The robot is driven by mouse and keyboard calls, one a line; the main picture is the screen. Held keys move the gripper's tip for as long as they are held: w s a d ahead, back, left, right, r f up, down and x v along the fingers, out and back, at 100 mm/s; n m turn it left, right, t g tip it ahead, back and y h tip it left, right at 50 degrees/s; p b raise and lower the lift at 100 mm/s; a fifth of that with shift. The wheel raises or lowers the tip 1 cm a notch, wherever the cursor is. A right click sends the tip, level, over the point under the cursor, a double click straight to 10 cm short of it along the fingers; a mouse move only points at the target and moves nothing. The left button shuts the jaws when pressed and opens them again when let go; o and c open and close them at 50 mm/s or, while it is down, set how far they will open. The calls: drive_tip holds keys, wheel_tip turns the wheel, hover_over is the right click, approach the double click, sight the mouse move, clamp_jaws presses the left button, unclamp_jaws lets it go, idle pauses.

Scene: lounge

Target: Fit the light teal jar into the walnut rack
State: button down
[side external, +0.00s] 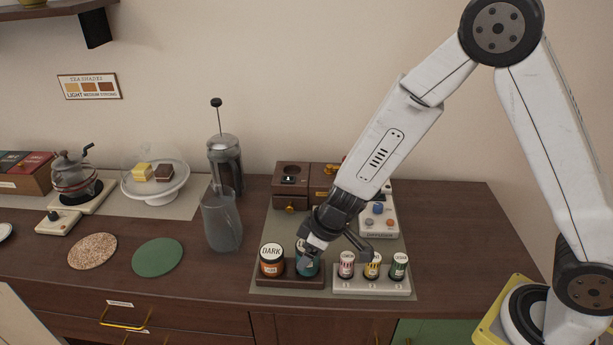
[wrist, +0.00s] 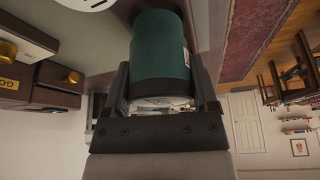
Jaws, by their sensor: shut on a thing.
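The teal jar (side external: 308,267) shows at the right-hand place of the walnut rack (side external: 290,281) in the side external view, partly hidden by my gripper (side external: 312,247). In the wrist view, the jar (wrist: 160,45) looks dark teal, with its pale lid end between the fingers of my gripper (wrist: 162,88). My gripper is shut on it. I cannot tell how deep the jar's lower end sits in the rack. An amber jar labelled DARK (side external: 271,261) stands upright in the rack's left place.
A pale rack (side external: 372,285) with several small jars stands close on the right. A glass pitcher (side external: 221,222) and a French press (side external: 224,158) stand behind left. Wooden boxes (side external: 291,183) are at the back. The counter around the green coaster (side external: 157,257) is mostly clear.

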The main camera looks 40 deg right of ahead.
drive_tip(key=shift+r, duration=0.15)
idle(0.4)
drive_tip(key=shift+r, duration=1.85)
drive_tip(key=shift+w+d+r, duration=0.25)
drive_tip(key=shift+w+r, duration=0.1)
drive_tip(key=shift+w, duration=0.2)
drive_tip(key=w+d+r+m+h, duration=0.1)
drive_tip(key=w+d+r+m, duration=0.2)
drive_tip(key=w+d+r, duration=0.2)
drive_tip(key=w+d+r+m+h, duration=0.1)
drive_tip(key=w+d+r+m, duration=0.2)
drive_tip(key=d, duration=0.7)
wheel_tip(320, 180, up, 4)
drive_tip(key=w, duration=0.2)
drive_tip(key=shift+w+d+f+t, duration=0.2)
drive_tip(key=shift+w+t, duration=0.1)
drive_tip(key=shift+t, duration=0.1)
drive_tip(key=shift+w, duration=0.1)
